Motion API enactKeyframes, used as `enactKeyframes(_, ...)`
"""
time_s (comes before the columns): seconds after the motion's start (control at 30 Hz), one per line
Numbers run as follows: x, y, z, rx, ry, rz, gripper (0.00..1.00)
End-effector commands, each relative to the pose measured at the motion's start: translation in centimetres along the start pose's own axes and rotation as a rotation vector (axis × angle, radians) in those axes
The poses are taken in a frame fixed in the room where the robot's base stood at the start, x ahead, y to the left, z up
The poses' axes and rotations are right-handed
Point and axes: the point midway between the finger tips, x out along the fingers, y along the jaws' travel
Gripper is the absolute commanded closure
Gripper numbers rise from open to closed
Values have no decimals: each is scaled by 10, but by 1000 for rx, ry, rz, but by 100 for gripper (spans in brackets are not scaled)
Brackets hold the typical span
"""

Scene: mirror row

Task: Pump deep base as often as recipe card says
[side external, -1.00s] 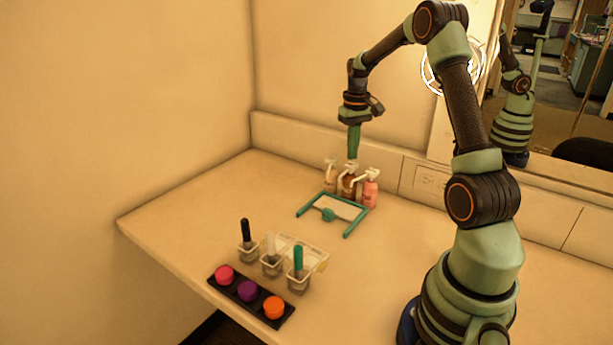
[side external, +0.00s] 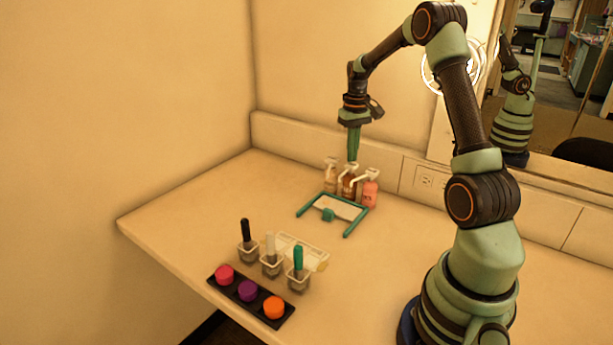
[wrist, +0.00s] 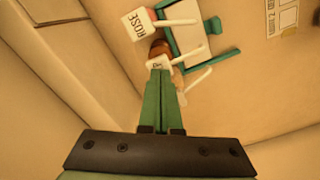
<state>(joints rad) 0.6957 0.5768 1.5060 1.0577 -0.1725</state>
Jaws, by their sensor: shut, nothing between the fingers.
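Three pump bottles stand in a row by the back wall: a pale tan one (side external: 330,178), a brown one (side external: 350,185) in the middle, and a pink one (side external: 370,192). In the wrist view the pink bottle's pump head (wrist: 137,24) reads ROSE. The brown bottle's white pump head (wrist: 157,62) has a label I cannot fully read. My gripper (side external: 353,159) is shut and empty, pointing down, with its tips (wrist: 160,73) right at the middle pump head; contact is unclear. The gripper partly hides the third pump (wrist: 198,82).
A teal frame with a pale plate (side external: 340,208) lies in front of the bottles. The left tabletop is clear.

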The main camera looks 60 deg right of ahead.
Motion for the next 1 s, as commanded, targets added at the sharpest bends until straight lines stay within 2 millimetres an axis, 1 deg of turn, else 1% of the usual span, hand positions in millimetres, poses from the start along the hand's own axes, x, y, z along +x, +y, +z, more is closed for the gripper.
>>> enactKeyframes(0.67,22,0,1,0,-3,0,100)
enactKeyframes(1.0,20,0,0,0,-2,0,100)
